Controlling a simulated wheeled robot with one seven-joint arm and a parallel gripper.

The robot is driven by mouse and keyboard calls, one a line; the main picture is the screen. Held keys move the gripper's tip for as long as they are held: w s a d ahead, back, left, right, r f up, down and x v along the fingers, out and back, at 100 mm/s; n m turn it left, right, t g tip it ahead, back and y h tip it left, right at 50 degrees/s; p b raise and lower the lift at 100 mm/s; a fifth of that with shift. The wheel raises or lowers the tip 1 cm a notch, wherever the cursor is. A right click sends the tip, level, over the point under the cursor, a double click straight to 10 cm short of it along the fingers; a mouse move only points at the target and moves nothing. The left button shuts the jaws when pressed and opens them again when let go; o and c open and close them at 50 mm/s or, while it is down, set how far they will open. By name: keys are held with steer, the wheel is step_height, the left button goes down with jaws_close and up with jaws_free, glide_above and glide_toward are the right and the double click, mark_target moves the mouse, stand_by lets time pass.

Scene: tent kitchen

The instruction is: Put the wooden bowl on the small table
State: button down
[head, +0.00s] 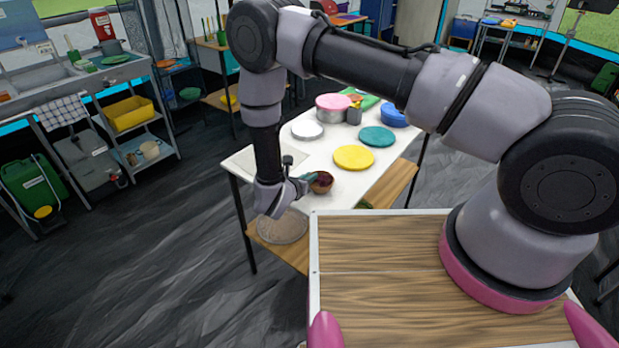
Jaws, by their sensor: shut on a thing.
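A small brown wooden bowl (321,187) is at the near edge of a white-topped table (335,140), with something dark reddish in it. My gripper (307,180) comes down from the left and is shut on the bowl's left side; the fingertips are small and partly hidden. I cannot tell whether the bowl touches the tabletop or is held just above it. I cannot tell which table is the small one; a wooden-topped table (218,42) stands at the back left.
The white table bears a yellow disc (353,157), a teal disc (377,136), a white disc (307,130), a pink-lidded pot (333,106) and blue plates (393,115). Open dark floor (150,250) is at left.

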steer(key=shift+f, duration=0.1)
steer(key=c, duration=0.9)
jaws_free()
steer(key=v, duration=1.2)
steer(key=shift+r, duration=0.2)
